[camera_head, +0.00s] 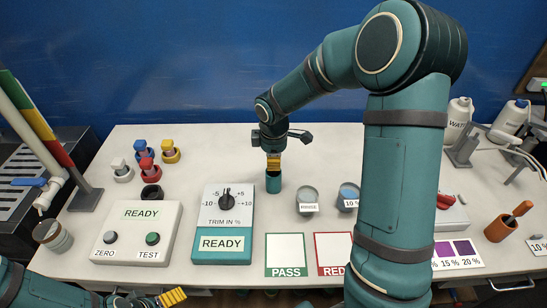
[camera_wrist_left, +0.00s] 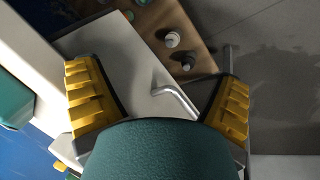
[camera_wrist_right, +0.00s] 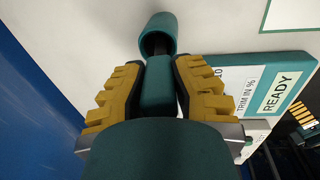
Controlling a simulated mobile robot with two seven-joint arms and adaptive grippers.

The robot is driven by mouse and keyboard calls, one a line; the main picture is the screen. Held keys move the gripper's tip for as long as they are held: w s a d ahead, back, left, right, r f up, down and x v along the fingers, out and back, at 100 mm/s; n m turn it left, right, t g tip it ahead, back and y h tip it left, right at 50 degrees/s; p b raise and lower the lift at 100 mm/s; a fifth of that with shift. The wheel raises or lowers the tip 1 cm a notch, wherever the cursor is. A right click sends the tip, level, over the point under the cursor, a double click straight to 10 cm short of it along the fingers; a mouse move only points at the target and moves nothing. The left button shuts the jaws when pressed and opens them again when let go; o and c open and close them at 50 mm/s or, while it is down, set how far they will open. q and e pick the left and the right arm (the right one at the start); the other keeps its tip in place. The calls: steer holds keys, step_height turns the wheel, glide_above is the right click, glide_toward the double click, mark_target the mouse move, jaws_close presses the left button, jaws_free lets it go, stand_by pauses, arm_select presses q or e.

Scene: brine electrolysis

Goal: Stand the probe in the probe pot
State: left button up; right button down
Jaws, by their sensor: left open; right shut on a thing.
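My right gripper (camera_head: 274,158) is above the teal probe pot (camera_head: 273,184) near the middle of the table, pointing down. In the right wrist view, its yellow fingers (camera_wrist_right: 158,78) are shut on the probe (camera_wrist_right: 158,88), which has a thick teal body and a dark, thinner end. That dark end points into the open mouth of the pot (camera_wrist_right: 158,30); how deep it reaches is hidden. The pot stands upright. My left gripper (camera_head: 172,297) is low at the table's front edge, open and empty, as the left wrist view shows (camera_wrist_left: 160,82).
The trim box (camera_head: 224,224) stands front left of the pot, with the READY button box (camera_head: 134,232) further left. The RINSE cup (camera_head: 307,199) and 10 % cup (camera_head: 347,197) are right of the pot. Several coloured plugs (camera_head: 147,166) stand at left. My right arm hides the table's right middle.

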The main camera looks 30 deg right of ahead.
steer(key=c, duration=0.9)
jaws_free()
steer(key=shift+o, duration=0.2)
steer(key=shift+r, duration=0.1)
steer(key=r, duration=0.4)
steer(key=s+r, duration=0.1)
steer(key=r, duration=0.6)
steer(key=shift+s+a+r, duration=0.15)
steer(key=shift+a+r, duration=0.25)
